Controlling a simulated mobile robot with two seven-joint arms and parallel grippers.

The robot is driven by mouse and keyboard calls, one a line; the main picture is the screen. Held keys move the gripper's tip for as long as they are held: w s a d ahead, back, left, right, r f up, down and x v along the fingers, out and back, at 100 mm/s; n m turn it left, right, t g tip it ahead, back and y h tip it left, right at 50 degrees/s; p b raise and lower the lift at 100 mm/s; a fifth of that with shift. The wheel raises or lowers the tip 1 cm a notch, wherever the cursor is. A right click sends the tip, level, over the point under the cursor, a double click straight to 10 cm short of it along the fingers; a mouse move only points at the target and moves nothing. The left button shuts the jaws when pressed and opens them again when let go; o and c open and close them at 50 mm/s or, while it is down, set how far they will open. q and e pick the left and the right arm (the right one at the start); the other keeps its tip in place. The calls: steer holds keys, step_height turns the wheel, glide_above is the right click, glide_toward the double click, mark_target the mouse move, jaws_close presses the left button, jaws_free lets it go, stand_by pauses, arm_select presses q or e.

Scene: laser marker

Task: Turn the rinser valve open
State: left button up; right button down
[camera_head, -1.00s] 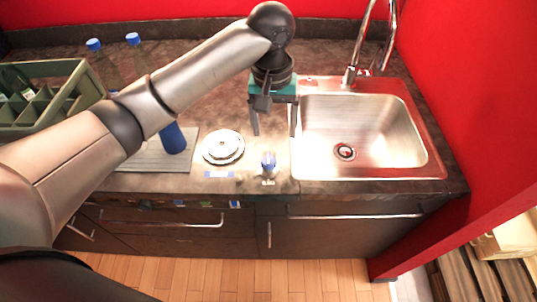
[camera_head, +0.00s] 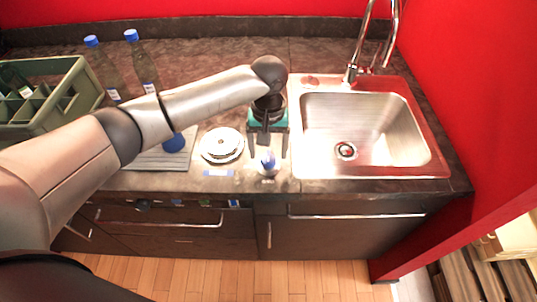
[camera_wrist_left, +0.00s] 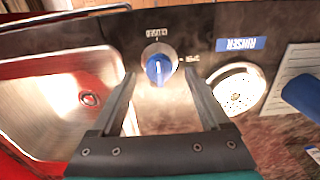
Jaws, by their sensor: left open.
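The rinser valve has a blue knob (camera_head: 268,160) on a pale round base at the counter's front edge. In the left wrist view the knob (camera_wrist_left: 158,68) has a white line on it and a printed label that appears to read CLOSED beside it. My left gripper (camera_head: 267,151) is open, pointing down, just behind the knob in the head view. In the wrist view its fingers (camera_wrist_left: 160,85) stand on either side of the knob, apart from it. The round white rinser (camera_head: 222,146) lies left of the knob; it also shows in the wrist view (camera_wrist_left: 238,90). My right gripper is not in view.
The steel sink (camera_head: 315,120) with a tall tap (camera_head: 355,60) is right of the knob. Several blue-capped bottles (camera_head: 145,70), a grey mat (camera_head: 150,160) and a green crate (camera_head: 75,110) are to the left. A blue RINSER label (camera_wrist_left: 240,44) lies near the rinser.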

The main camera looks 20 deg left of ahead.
arm_select(q)
steer(key=shift+f, duration=1.05)
jaws_close()
